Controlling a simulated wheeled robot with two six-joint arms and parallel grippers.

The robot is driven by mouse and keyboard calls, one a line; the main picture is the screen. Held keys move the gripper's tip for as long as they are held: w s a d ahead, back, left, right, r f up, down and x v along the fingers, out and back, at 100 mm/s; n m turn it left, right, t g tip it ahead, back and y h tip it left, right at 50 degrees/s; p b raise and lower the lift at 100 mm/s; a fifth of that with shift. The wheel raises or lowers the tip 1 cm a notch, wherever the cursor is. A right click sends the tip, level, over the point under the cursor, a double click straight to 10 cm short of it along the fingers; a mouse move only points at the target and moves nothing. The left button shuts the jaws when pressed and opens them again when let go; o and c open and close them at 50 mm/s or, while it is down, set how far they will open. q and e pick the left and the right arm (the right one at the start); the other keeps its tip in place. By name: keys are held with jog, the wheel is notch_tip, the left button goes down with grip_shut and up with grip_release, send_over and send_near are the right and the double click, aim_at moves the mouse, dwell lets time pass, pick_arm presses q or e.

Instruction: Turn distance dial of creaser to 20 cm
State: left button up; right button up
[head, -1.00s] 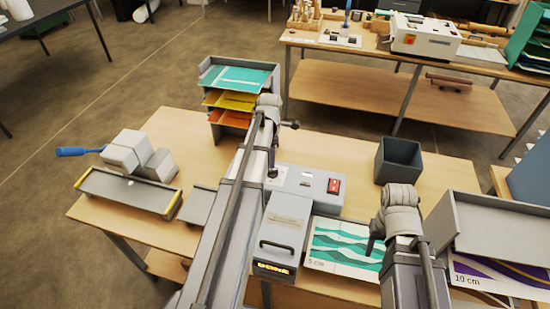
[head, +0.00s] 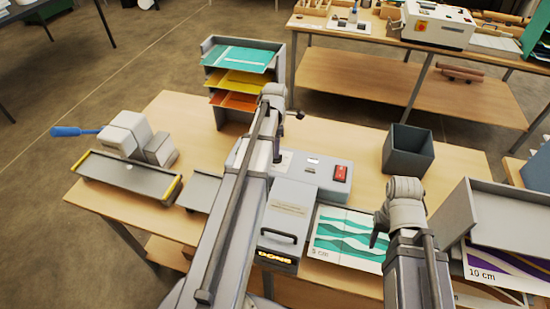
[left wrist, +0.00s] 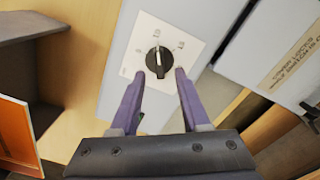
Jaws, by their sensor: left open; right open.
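The creaser (head: 312,172) is a grey machine on the wooden table, with a red switch and a front cover with a handle. In the left wrist view its distance dial (left wrist: 159,61) is a black round knob with a white line, on a white plate with small marks that are hard to read. My left gripper (left wrist: 159,73) is open, with one purple finger on each side of the knob's lower part; contact cannot be told. In the head view my left arm hides the dial. My right gripper (head: 377,232) hangs over the green-patterned sheet, away from the dial.
A dark bin (head: 408,151) stands behind right. A paper rack (head: 238,75) stands at the back, and a device with a blue handle (head: 126,135) at the left. A grey tray (head: 500,225) is at the right. The green-patterned sheet (head: 345,238) lies before the creaser.

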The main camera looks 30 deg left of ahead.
pick_arm(q)
jog(key=shift+f+b, duration=0.9)
jog(key=shift+f, duration=0.5)
pick_arm(e)
notch_tip(320, 180, down, 3)
jog(key=shift+r, duration=0.15)
pick_arm(q)
jog(key=shift+c, duration=0.3)
grip_shut()
